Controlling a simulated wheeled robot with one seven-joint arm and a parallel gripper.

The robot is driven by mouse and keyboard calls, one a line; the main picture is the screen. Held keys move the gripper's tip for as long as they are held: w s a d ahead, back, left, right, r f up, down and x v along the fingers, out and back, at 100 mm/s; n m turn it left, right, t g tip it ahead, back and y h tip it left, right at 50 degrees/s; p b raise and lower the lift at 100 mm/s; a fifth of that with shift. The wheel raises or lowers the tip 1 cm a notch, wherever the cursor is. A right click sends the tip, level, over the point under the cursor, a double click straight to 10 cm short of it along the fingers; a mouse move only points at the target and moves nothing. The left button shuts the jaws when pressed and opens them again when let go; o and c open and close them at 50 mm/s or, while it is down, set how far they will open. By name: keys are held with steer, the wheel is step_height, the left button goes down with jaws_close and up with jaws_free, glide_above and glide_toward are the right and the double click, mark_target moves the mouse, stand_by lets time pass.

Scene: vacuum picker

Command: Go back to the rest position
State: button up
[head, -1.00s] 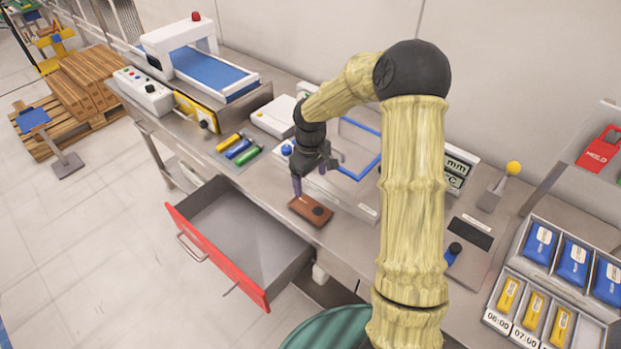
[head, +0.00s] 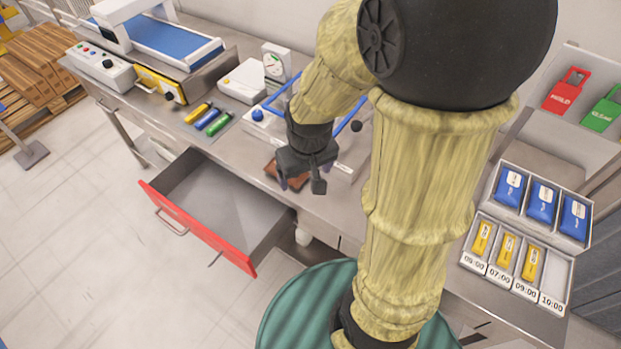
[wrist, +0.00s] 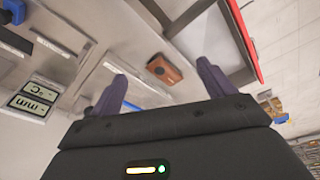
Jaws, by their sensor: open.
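My gripper (head: 300,180) is open and empty above the front of the workbench. In the wrist view its two purple-grey fingers (wrist: 162,85) stand apart with nothing between them. A brown block with a dark round spot (wrist: 164,69) lies on the bench beyond the fingers, apart from them. In the head view the brown block (head: 271,169) is partly hidden behind my gripper. My arm, in a yellowish ribbed cover, fills the middle of the head view and hides part of the bench.
A red-fronted drawer (head: 196,228) stands open below the bench. A blue-belted machine (head: 160,38), coloured cylinders (head: 207,118) and a dial gauge (head: 275,67) stand left and behind. A tray of blue and yellow packets (head: 487,207) is at right.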

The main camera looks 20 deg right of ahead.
steer(key=s, duration=0.1)
steer(key=s+m, duration=0.1)
steer(key=shift+s+d+r, duration=0.1)
steer(key=shift+s+r, duration=0.1)
steer(key=shift+s, duration=0.15)
steer(key=shift+c, duration=0.2)
stand_by(0.9)
